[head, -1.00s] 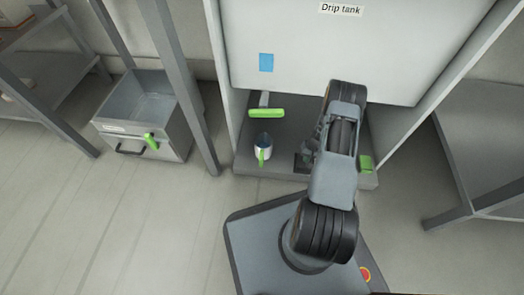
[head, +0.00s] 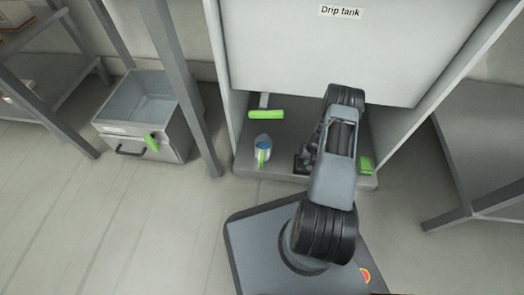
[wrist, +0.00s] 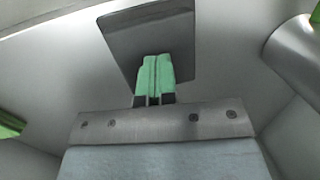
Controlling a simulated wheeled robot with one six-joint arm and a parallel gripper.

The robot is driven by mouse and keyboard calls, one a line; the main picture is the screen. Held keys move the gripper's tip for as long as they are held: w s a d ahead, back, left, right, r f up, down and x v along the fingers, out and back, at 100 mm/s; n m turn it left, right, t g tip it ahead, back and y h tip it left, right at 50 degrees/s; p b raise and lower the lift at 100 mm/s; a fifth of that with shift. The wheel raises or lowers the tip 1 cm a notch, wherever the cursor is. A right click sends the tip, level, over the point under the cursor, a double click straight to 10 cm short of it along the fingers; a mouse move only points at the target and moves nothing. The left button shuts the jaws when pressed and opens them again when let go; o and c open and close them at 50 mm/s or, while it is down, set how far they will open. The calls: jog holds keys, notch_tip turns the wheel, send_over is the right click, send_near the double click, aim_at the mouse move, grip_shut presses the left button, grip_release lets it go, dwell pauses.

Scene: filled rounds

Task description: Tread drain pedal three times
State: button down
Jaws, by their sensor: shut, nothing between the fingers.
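The drip tank (head: 310,50) carries a "Drip tank" label and hangs over a grey base. A dark square plate (head: 302,163) on the base looks like the drain pedal; it also shows in the wrist view (wrist: 125,40). My gripper (wrist: 155,62) is shut and empty, its green fingertips over or on this plate; I cannot tell whether they press it. It is partly hidden behind my arm in the head view. A pale jug (head: 262,146) with a green handle stands left of the plate, with light blue showing inside.
A green bar (head: 266,114) on a grey bracket is behind the jug. A green block (head: 366,164) lies at the base's right. A grey bin (head: 150,103) with a green handle stands on the floor at left. Shelf legs flank both sides; the front-left floor is clear.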

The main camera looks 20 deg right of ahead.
jog(key=shift+r+p, duration=2.2)
jog(key=shift+r, duration=1.25)
jog(key=shift+r, duration=0.2)
jog(key=w+a+r+n+p, duration=0.1)
jog(key=a+r+p, duration=0.35)
jog(key=r, duration=0.95)
jog(key=w+a+r+n+t+h+p, duration=0.15)
jog(key=r+p, duration=0.55)
jog(key=r, duration=0.8)
jog(key=w+a+r+y+p, duration=0.1)
jog(key=w+a+r+p, duration=0.15)
jog(key=r+p, duration=0.75)
jog(key=s+a+r+n+p, duration=0.1)
jog(key=s+a+r+p, duration=0.3)
jog(key=r, duration=1)
jog(key=s+a+r+t+h+p, duration=0.1)
jog(key=s+a+r+p, duration=0.3)
jog(key=r, duration=1)
jog(key=s+a+r+n+t+p, duration=0.1)
jog(key=s+a+r+p, duration=0.3)
jog(key=s+r+p, duration=0.4)
notch_tip(320, 180, up, 6)
jog(key=shift+s+a+r+n+h, duration=0.1)
jog(key=shift+s+a+n+h, duration=0.3)
jog(key=shift+s, duration=0.35)
